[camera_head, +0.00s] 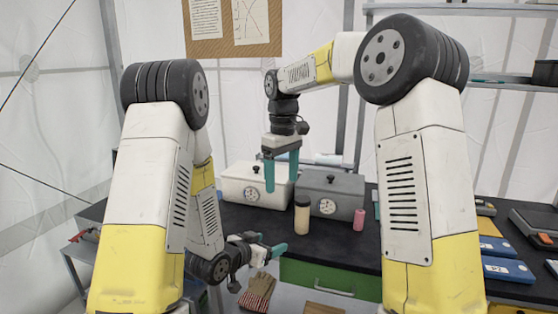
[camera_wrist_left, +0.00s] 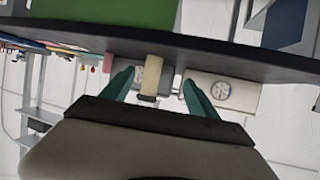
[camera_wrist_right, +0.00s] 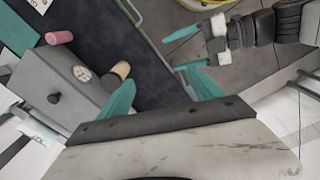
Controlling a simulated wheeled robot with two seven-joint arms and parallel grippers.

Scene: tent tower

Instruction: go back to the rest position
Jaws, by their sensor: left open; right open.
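My left gripper (camera_head: 272,247) is low, in front of the black bench, with its teal fingers apart and nothing between them. In the left wrist view its open fingers (camera_wrist_left: 157,90) frame a cream bottle standing in the background. My right gripper (camera_head: 281,172) hangs fingers down above the bench, in front of the white box. Its teal fingers are apart and empty; they also show in the right wrist view (camera_wrist_right: 160,88). Both arms are bent at large black elbow joints.
The black bench (camera_head: 345,240) carries a white box (camera_head: 240,190), a grey box (camera_head: 345,188), a cream bottle (camera_head: 302,214) and a pink cylinder (camera_head: 359,220). Blue trays (camera_head: 507,269) lie at right. A green drawer (camera_head: 320,279) faces me. Striped gloves (camera_head: 257,292) are below.

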